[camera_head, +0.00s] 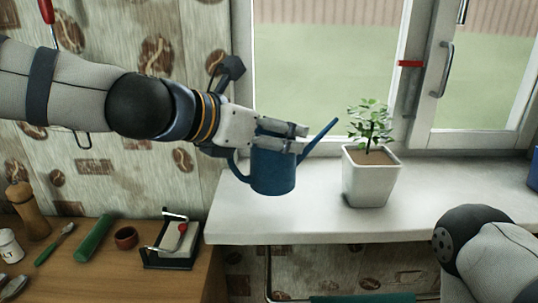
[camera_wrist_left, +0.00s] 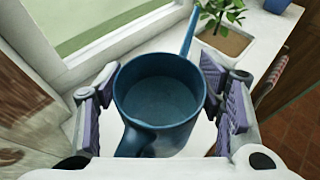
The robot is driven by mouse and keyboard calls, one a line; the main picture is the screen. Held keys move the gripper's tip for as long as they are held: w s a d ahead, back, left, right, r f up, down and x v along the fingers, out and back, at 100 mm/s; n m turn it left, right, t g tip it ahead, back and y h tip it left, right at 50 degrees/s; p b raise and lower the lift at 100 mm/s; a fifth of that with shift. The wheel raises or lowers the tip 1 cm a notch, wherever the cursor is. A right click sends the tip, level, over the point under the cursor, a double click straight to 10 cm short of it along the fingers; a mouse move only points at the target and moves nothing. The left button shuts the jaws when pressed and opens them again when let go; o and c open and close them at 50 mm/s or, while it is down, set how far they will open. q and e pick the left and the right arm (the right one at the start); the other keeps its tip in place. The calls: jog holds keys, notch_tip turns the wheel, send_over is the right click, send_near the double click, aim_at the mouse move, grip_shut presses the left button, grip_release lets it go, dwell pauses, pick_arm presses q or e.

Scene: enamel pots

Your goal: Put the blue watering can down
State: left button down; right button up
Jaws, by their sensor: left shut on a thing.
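The blue watering can (camera_head: 273,172) is upright at the left end of the white windowsill (camera_head: 300,222) in the head view. Its spout points right, toward the plant. My left gripper (camera_head: 303,138) is shut on the can's body from the left, with fingers on both sides near the top. In the left wrist view the can (camera_wrist_left: 160,95) sits between the finger pads of the gripper (camera_wrist_left: 160,108), its open top facing the camera. I cannot tell whether the can's base touches the sill. My right gripper is not in view; only part of my right arm shows at the lower right.
A white square pot (camera_head: 370,178) with a green plant stands right of the can, near the spout tip; it also shows in the left wrist view (camera_wrist_left: 222,58). The window is behind. A wooden counter (camera_head: 120,275) at lower left holds a pepper mill (camera_head: 28,211) and a napkin holder (camera_head: 174,241).

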pick_arm(q)
jog(key=f, duration=0.1)
jog(key=w+f, duration=0.1)
jog(key=a+f+b, duration=0.1)
jog(key=f, duration=0.1)
jog(key=shift+w, duration=0.2)
jog(key=shift+s+d+f, duration=0.1)
jog(key=shift+f, duration=0.15)
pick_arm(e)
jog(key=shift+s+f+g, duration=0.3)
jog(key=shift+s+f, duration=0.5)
pick_arm(q)
jog(key=shift+f, duration=0.15)
jog(key=shift+c, duration=2.2)
grip_release()
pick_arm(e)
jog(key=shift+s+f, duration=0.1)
